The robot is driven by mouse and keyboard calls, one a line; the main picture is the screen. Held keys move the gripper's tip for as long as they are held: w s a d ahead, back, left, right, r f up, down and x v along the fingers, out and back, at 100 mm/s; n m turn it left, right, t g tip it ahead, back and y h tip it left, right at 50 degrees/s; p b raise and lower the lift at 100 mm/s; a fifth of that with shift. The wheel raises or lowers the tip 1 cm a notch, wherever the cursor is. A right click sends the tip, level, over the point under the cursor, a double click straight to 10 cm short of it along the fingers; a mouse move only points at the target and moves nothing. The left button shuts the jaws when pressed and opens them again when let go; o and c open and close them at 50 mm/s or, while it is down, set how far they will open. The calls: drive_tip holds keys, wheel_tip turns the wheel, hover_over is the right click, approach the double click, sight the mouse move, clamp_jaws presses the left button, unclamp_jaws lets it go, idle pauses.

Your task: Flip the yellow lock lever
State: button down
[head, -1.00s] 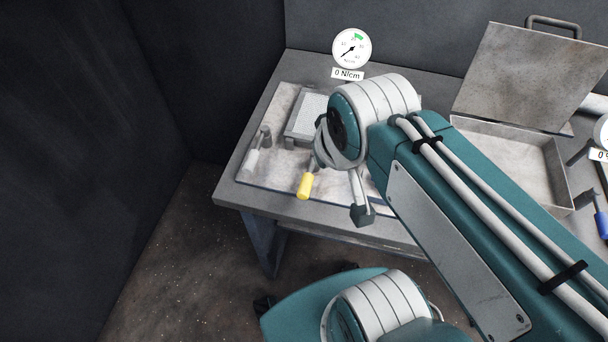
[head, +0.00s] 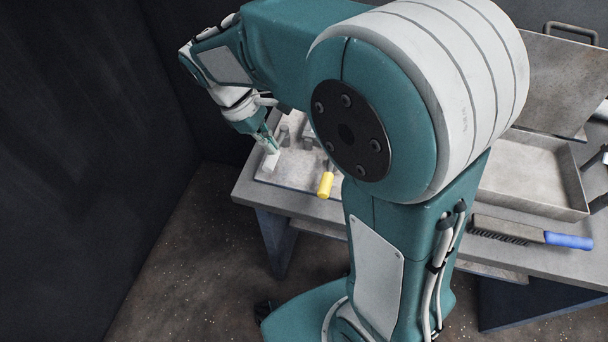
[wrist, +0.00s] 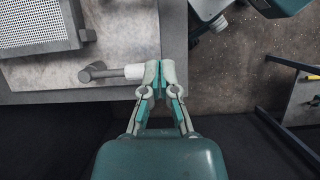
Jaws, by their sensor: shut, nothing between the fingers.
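The yellow lock lever (head: 326,185) shows in the head view, its yellow grip pointing to the front edge of the table; its upper part is hidden behind my arm. I cannot make it out in the wrist view. My gripper (head: 271,148) is to the left of it, down at a second lever with a white grip (head: 271,162). In the wrist view, my gripper (wrist: 160,78) is shut and empty, its fingertips right at the end of the white grip (wrist: 135,71). I cannot tell whether they touch.
The levers sit on a worn plate by a mesh screen (wrist: 32,20) on the grey table (head: 300,205). My arm hides much of the table. An open metal box (head: 530,200) and a blue-handled brush (head: 568,240) are at right. Dark walls stand at left.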

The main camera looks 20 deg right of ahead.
drive_tip(key=x, duration=1)
drive_tip(key=shift+f, duration=0.3)
drive_tip(key=s+d, duration=0.1)
drive_tip(key=s+d+r, duration=0.1)
drive_tip(key=shift+d, duration=0.3)
drive_tip(key=shift+s+d, duration=0.1)
drive_tip(key=shift+d, duration=0.2)
drive_tip(key=shift+n, duration=0.4)
